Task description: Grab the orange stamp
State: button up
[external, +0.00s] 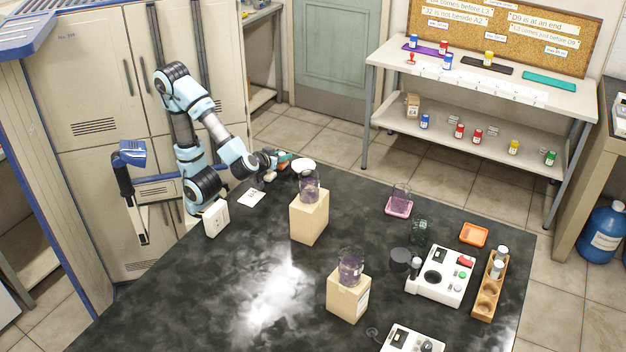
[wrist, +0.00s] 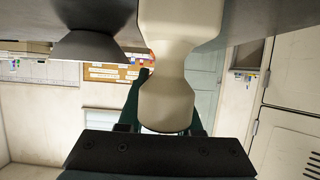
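My gripper (external: 277,160) is low over the far left edge of the black table, beside a small orange patch (external: 284,156) that may be part of the orange stamp. In the wrist view a cream, waisted, handle-like piece (wrist: 168,90) stands between my dark teal fingers (wrist: 163,112) and hides much of them. I cannot tell whether it belongs to the orange stamp, or whether the fingers touch it. A small red stamp (external: 411,58) stands on the back shelf.
A white dish (external: 304,164) is just right of my gripper. A dark flared shape (wrist: 88,46) is beside the cream piece. A wooden block (external: 309,219) bearing a beaker (external: 309,187) stands nearer. A white card (external: 251,198) lies by my arm. The table's front left is clear.

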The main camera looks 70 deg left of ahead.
grip_shut()
